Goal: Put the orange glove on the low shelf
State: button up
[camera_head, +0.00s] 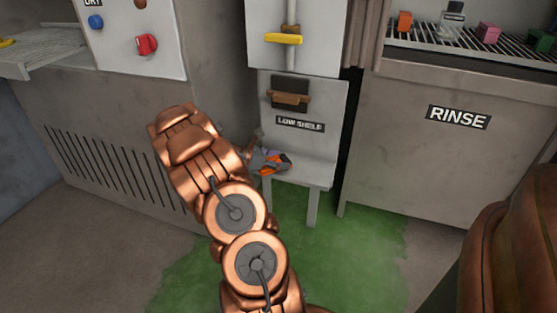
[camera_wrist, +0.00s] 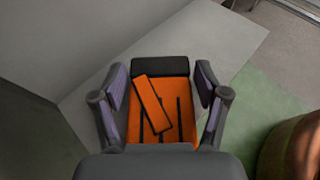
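The orange glove (camera_wrist: 184,104) with a black cuff lies over the low shelf (camera_wrist: 226,43), between the two fingers of my gripper (camera_wrist: 160,92). In the wrist view the fingers are spread on both sides of it, with a narrow gap beside the cuff. In the head view my gripper (camera_head: 264,158) is at the low shelf (camera_head: 310,174), below the "LOW SHELF" label, and only bits of the orange glove (camera_head: 269,171) show. The glove seems to rest on the shelf, but its underside is hidden.
A grey panel with a brown-handled black fixture (camera_head: 289,95) rises behind the shelf. The RINSE counter (camera_head: 425,150) stands to the right, with coloured blocks on its rack. A slotted grey cabinet (camera_head: 110,165) stands left. Green floor (camera_head: 355,250) is clear in front.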

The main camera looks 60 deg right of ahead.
jog(key=shift+o, duration=1.3)
jog(key=shift+w+a+r, duration=0.2)
jog(key=shift+r, duration=0.05)
jog(key=p+v, duration=0.4)
jog(key=v, duration=0.7)
jog(key=shift+a, duration=0.2)
